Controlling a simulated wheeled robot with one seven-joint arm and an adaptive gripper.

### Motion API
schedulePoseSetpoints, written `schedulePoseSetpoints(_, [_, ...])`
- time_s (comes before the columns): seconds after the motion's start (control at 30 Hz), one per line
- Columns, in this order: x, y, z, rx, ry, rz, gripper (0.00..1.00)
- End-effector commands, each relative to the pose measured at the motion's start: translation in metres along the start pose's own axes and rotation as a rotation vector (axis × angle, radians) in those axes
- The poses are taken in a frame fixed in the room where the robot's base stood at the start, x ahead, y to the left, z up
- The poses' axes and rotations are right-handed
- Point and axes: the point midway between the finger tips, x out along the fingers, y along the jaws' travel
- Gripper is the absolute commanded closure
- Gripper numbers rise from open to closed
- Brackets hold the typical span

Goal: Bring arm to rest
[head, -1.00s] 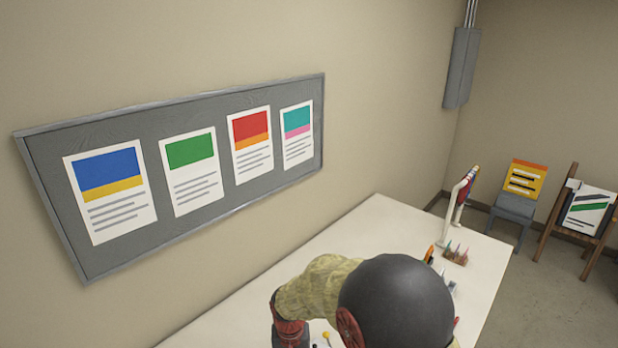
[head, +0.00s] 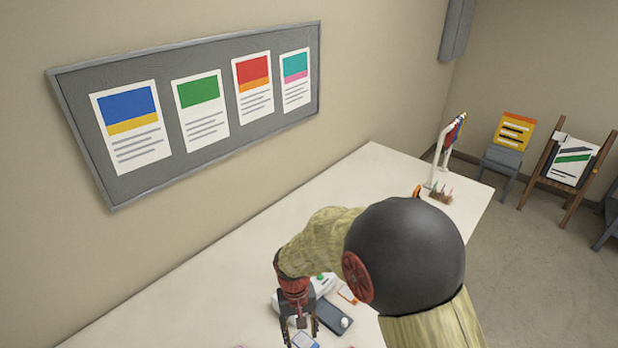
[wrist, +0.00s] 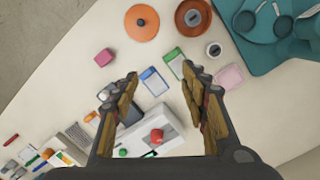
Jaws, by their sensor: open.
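My gripper (wrist: 164,92) is open and empty in the wrist view, its two fingers spread wide above the white table. In the head view my gripper (head: 300,325) points down over the table near the bottom edge, partly cut off below. Between and just beyond the fingertips lie a blue-edged card (wrist: 155,81) and a green-edged card (wrist: 177,63). A white machine with a red knob (wrist: 150,133) lies below the fingers, partly hidden by them. My arm covers part of the table in the head view.
The white table (head: 350,180) runs along the wall under a grey board (head: 160,160) with posters. An orange disc (wrist: 142,22), a pink block (wrist: 104,57) and a teal tray (wrist: 282,52) lie around my gripper. A small rack stands at the table's far end.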

Motion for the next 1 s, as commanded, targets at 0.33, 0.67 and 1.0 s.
schedulePoseSetpoints(0.33, [-0.041, 0.035, 0.048, -0.045, 0.027, -0.011, 0.55])
schedulePoseSetpoints(0.67, [-0.081, 0.092, 0.117, -0.018, 0.165, -0.029, 0.55])
schedulePoseSetpoints(1.0, [-0.089, 0.141, 0.187, 0.106, 0.394, -0.019, 0.55])
